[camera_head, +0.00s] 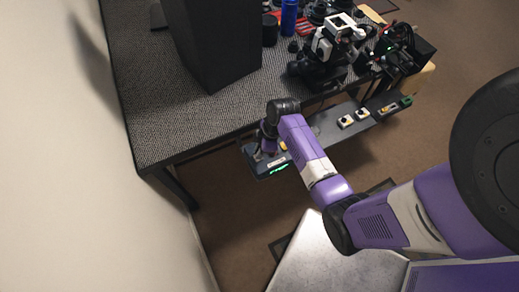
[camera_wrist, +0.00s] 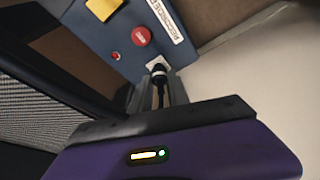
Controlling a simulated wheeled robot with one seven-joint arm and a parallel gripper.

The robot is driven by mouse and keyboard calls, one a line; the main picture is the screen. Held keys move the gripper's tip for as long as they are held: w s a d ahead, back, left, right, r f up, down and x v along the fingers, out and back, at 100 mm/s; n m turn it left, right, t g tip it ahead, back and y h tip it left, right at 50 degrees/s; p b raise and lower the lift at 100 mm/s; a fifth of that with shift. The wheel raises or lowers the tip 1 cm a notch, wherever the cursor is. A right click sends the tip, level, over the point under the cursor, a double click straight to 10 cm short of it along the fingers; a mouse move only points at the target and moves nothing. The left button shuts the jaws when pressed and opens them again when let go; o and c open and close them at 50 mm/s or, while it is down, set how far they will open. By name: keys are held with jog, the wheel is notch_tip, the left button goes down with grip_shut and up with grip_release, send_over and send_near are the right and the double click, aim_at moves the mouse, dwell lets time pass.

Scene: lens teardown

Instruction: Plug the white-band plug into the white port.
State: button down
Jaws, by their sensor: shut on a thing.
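In the wrist view the plug (camera_wrist: 159,76) is a small dark piece with a pale band, with a dark part trailing down from it. It lies over the white square port (camera_wrist: 154,63) at the edge of a blue-grey panel (camera_wrist: 107,40). The plug's head overlaps the port; I cannot tell how deep it sits. My gripper (camera_wrist: 160,96) is shut on the plug, its fingers partly hidden by the wrist housing. In the head view my gripper (camera_head: 268,147) is at the left end of the long panel, in front of the table; the plug is too small to make out there.
The panel carries a red button (camera_wrist: 140,37), a yellow block (camera_wrist: 103,8), a small red light (camera_wrist: 115,56) and a white label (camera_wrist: 165,20). A dark patterned table (camera_head: 150,110) stands behind, with a tall dark box (camera_head: 212,45) and camera gear (camera_head: 335,40).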

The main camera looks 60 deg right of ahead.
jog(key=shift+f, duration=0.3)
jog(key=c, duration=1.2)
grip_release()
jog(key=shift+o, duration=0.2)
jog(key=v, duration=0.7)
jog(key=shift+r+b, duration=0.3)
jog(key=shift+r, duration=0.05)
jog(key=shift+s, duration=0.1)
